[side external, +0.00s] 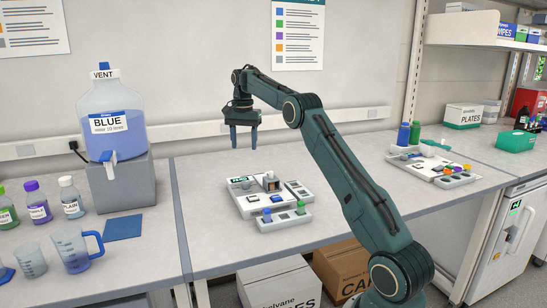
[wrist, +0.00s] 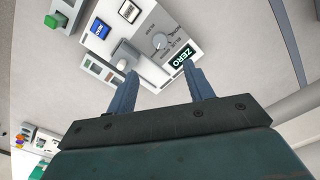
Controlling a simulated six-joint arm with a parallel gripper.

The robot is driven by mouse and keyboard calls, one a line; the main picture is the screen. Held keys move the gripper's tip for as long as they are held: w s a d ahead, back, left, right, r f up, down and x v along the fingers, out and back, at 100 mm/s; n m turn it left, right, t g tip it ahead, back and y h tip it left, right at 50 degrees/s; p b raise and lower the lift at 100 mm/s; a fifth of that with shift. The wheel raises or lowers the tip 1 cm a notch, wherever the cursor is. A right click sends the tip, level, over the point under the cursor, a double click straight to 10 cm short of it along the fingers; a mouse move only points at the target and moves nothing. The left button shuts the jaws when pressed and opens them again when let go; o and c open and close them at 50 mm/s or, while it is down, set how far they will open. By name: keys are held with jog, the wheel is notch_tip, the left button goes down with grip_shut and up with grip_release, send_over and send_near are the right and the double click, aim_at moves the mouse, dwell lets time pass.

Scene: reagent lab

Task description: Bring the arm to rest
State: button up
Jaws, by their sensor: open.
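My arm, dark green, reaches up over the bench, and my gripper (side external: 244,140) points down above the bench top, behind and above the white instrument. Its two blue-grey fingers are apart with nothing between them. In the wrist view my gripper (wrist: 166,82) is also open and empty. The white instrument (side external: 250,204) lies flat on the bench below and apart from the fingers.
A BLUE carboy (side external: 110,120) stands on a grey block (side external: 122,186) at left, with a beaker (side external: 75,250) and bottles in front. A second white tray (side external: 432,172) with coloured caps lies at right. A shelf (side external: 480,35) overhangs the right.

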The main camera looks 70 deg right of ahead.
jog(key=shift+a+r, duration=0.1)
jog(key=s+a+r+n+t, duration=0.1)
jog(key=s+a+r+n, duration=0.4)
jog(key=a, duration=0.6)
jog(key=s+a+r+n+t, duration=0.25)
jog(key=s+a+r, duration=0.35)
jog(key=a, duration=0.5)
jog(key=s+a+f+n, duration=0.2)
jog(key=s+a+f, duration=0.1)
jog(key=s, duration=0.4)
jog(key=s+a+f+n+t, duration=0.1)
jog(key=s+a+f+n, duration=0.2)
jog(key=s+a, duration=0.2)
jog(key=s+a+f+n+t, duration=0.1)
jog(key=s+a+f+n, duration=0.2)
jog(key=s+a, duration=0.2)
jog(key=s, duration=0.3)
jog(key=shift+s, duration=0.4)
